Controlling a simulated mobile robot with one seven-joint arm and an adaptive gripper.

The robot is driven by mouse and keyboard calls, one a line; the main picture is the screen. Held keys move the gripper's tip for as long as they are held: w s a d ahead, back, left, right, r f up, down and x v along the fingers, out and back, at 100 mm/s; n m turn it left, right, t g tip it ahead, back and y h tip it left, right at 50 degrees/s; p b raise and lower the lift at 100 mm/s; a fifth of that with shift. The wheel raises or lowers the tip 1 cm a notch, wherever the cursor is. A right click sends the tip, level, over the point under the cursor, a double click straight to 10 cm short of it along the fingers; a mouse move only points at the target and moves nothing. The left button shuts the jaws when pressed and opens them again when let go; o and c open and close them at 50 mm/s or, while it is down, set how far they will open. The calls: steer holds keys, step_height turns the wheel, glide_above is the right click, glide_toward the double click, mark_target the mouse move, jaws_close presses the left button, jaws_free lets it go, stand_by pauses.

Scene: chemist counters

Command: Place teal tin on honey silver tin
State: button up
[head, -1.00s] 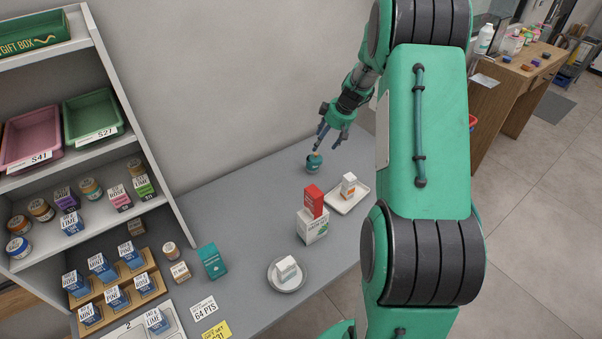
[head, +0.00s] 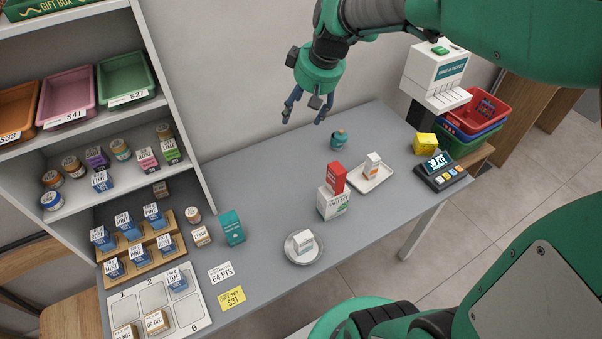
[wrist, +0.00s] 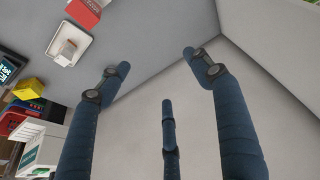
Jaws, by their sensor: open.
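A small round teal tin (head: 338,141) with a brownish top stands on the grey counter toward the back, near the wall. It is too small to tell whether it is one piece or two stacked. I cannot pick out a separate honey silver tin by its label. My gripper (head: 305,117) is open and empty, raised above the counter to the left of the teal tin, with its fingers apart. In the wrist view, its three blue fingers (wrist: 160,85) are spread against the bare wall, with nothing between them; the teal tin does not show there.
A round dish (head: 292,255) holds a white box. Shelves fill the left.

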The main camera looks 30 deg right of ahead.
steer(key=s+a+r, duration=0.1)
steer(key=s+a, duration=0.3)
steer(key=s, duration=0.3)
steer(key=s+a+r+m, duration=0.1)
steer(key=s+a, duration=0.3)
steer(key=s, duration=0.4)
steer(key=s+a+r+t, duration=0.1)
steer(key=s+a, duration=0.3)
steer(key=s, duration=0.4)
steer(key=shift+a+m+h, duration=0.3)
steer(key=shift+m, duration=0.1)
